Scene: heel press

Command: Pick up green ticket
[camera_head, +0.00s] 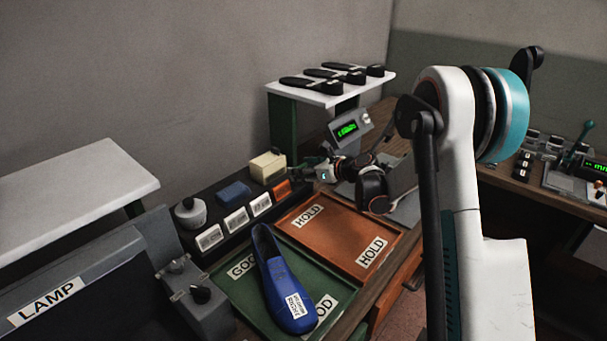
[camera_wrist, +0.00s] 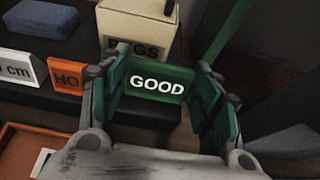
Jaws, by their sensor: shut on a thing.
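The green ticket (camera_wrist: 157,86), a small upright plate marked GOOD in white, shows in the wrist view between the two teal-padded fingers of my gripper (camera_wrist: 160,90). I cannot tell whether the ticket's lower edge still touches the black shelf. In the head view my gripper (camera_head: 303,173) is at the right end of the shelf, beside the cream box, and the ticket cannot be made out there.
The cream rags box (camera_wrist: 140,28) stands just behind the ticket. An orange ticket (camera_wrist: 66,77) is close on the left. The green tray (camera_head: 236,290) holds a blue shoe-shaped piece (camera_head: 280,287). The orange tray (camera_head: 338,235) looks empty apart from its HOLD labels.

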